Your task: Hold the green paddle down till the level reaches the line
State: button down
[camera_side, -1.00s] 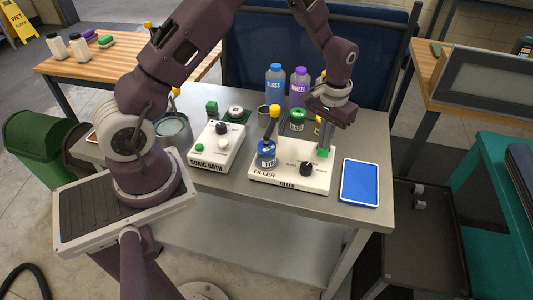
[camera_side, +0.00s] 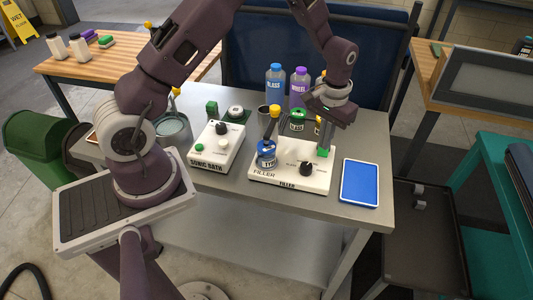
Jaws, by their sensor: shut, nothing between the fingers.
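The white filler unit (camera_side: 290,179) sits on the grey table, with a black knob (camera_side: 305,169) on its top. The green paddle (camera_side: 323,153) is at the unit's right end. My gripper (camera_side: 323,147) is shut and points down at the paddle. Its tips look to be at or on the paddle; contact is too small to tell. A blue-labelled container (camera_side: 266,153) stands on the unit's left end below a yellow-topped spout (camera_side: 274,111). The level and its line cannot be made out.
The sonic bath box (camera_side: 217,148) stands left of the filler. A blue tablet-like panel (camera_side: 360,183) lies to the right. Behind stand a blue bottle (camera_side: 275,84), a purple bottle (camera_side: 299,88) and a green-lidded tin (camera_side: 298,116). Bare tabletop lies in front.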

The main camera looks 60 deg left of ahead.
jog(key=shift+f, duration=0.15)
jog(key=shift+f, duration=1.05)
dwell(5.1)
notch_tip(320, 180, up, 8)
dwell(0.6)
